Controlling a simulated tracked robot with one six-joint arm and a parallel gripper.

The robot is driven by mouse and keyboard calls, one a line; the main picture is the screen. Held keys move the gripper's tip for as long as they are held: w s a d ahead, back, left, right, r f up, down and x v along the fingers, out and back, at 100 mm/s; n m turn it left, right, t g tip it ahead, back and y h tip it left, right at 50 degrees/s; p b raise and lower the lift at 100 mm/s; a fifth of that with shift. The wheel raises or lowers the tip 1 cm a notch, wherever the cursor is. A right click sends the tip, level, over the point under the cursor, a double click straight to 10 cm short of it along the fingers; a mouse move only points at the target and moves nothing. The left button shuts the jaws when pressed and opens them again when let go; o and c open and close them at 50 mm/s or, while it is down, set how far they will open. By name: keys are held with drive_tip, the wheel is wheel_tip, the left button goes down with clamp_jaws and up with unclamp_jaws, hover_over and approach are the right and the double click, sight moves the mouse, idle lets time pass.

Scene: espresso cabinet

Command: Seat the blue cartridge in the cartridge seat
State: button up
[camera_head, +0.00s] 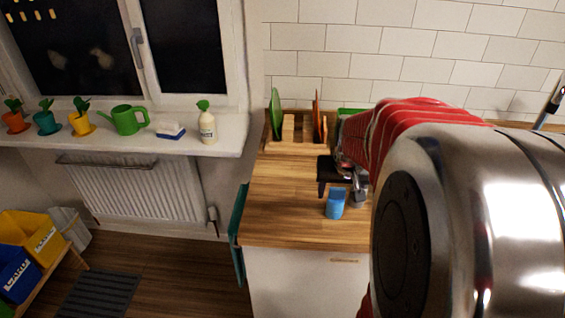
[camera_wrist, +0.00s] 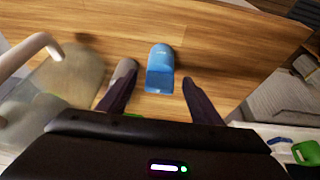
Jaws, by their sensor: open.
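The blue cartridge (camera_head: 336,203) stands on the wooden counter near its front edge. In the wrist view the blue cartridge (camera_wrist: 160,68) shows ahead of my gripper (camera_wrist: 158,79), in line with the gap between the fingers. The dark fingers are apart with nothing held between them. In the head view my dark gripper (camera_head: 332,178) is just above and behind the cartridge, partly overlapped by my arm. I cannot make out the cartridge seat in either view; my arm covers much of the counter's right side.
A translucent jug with a pale handle (camera_wrist: 35,50) stands left of my fingers in the wrist view. A wooden rack (camera_head: 288,132) with green and red plates is at the counter's back. The counter's left part (camera_head: 272,205) is clear. A windowsill (camera_head: 225,137) lies left.

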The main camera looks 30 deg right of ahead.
drive_tip(key=shift+x, duration=1.45)
drive_tip(key=shift+c, duration=0.7)
drive_tip(key=c, duration=1.1)
drive_tip(key=shift+c, duration=0.2)
wheel_tip(320, 180, up, 10)
